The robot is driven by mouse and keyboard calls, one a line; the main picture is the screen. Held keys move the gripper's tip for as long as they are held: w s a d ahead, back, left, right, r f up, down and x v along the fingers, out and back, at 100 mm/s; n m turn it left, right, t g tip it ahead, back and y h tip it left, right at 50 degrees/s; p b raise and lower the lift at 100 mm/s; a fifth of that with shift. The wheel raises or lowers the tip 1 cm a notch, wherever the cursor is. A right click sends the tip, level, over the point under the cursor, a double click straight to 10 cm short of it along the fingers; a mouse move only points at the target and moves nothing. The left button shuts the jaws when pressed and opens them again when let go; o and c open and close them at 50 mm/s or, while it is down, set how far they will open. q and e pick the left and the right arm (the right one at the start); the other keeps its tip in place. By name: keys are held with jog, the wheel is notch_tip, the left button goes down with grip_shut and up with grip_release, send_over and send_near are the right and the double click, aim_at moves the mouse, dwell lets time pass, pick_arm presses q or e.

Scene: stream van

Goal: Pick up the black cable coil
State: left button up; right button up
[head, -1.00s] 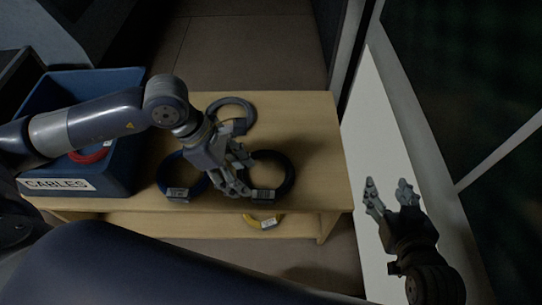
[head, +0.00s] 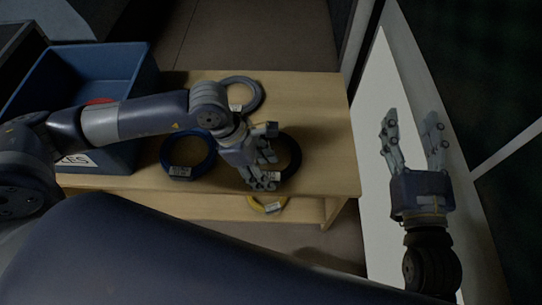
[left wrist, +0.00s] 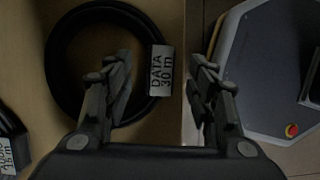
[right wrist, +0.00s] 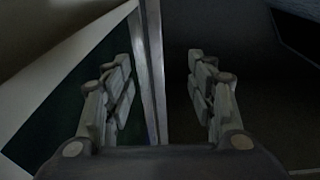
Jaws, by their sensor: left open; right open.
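The black cable coil (head: 295,156) lies flat near the right part of the wooden bench, partly hidden by my left gripper in the head view. In the left wrist view the black coil (left wrist: 56,68) shows as a ring with a white label reading DATA 30 m on its right side. My left gripper (head: 271,160) is open and over the coil's near left part. In the left wrist view, the coil's labelled side lies between the fingers of the left gripper (left wrist: 163,66); whether they touch it cannot be told. My right gripper (head: 411,120) is open and empty, right of the bench.
A blue coil (head: 167,150) and a grey coil (head: 259,97) lie on the bench (head: 325,120). A yellow coil (head: 268,206) is below, on a lower level. A blue crate (head: 125,62) at the left holds something red (head: 98,102). The bench's right end is clear.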

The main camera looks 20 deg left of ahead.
pick_arm(q)
jog(key=shift+x, duration=0.8)
grip_shut()
pick_arm(e)
notch_tip(320, 180, up, 2)
jog(key=shift+s+a+r+t, duration=0.1)
jog(key=shift+t, duration=0.6)
pick_arm(q)
jog(key=shift+r, duration=0.15)
